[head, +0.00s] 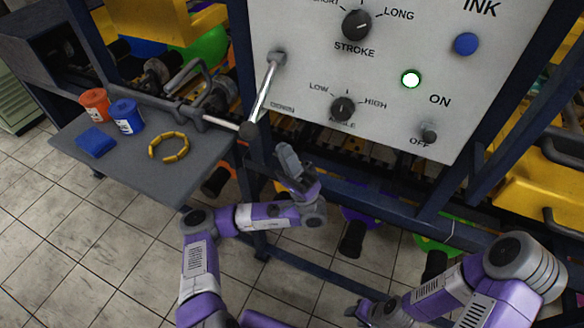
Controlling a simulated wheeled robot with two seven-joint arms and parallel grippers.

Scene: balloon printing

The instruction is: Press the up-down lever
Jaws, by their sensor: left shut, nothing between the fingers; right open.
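The up-down lever (265,88) is a metal rod with a dark knob (249,131) at its lower end. It is mounted on the left side of the white control panel (310,75) and hangs down and slightly left, by a "DOWN" label. My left gripper (284,150) is shut and empty, just below and right of the knob; I cannot tell if it touches the knob. My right gripper (365,310) is low in the picture, well below the panel. It is open, and its fingers are small and partly hidden.
The panel holds a stroke dial (356,25), an angle dial (343,108), a lit green light (411,79), a blue ink button (466,44) and an on/off switch (429,133). A grey shelf (190,180) at left bears orange and blue cans, a blue block and a yellow ring.

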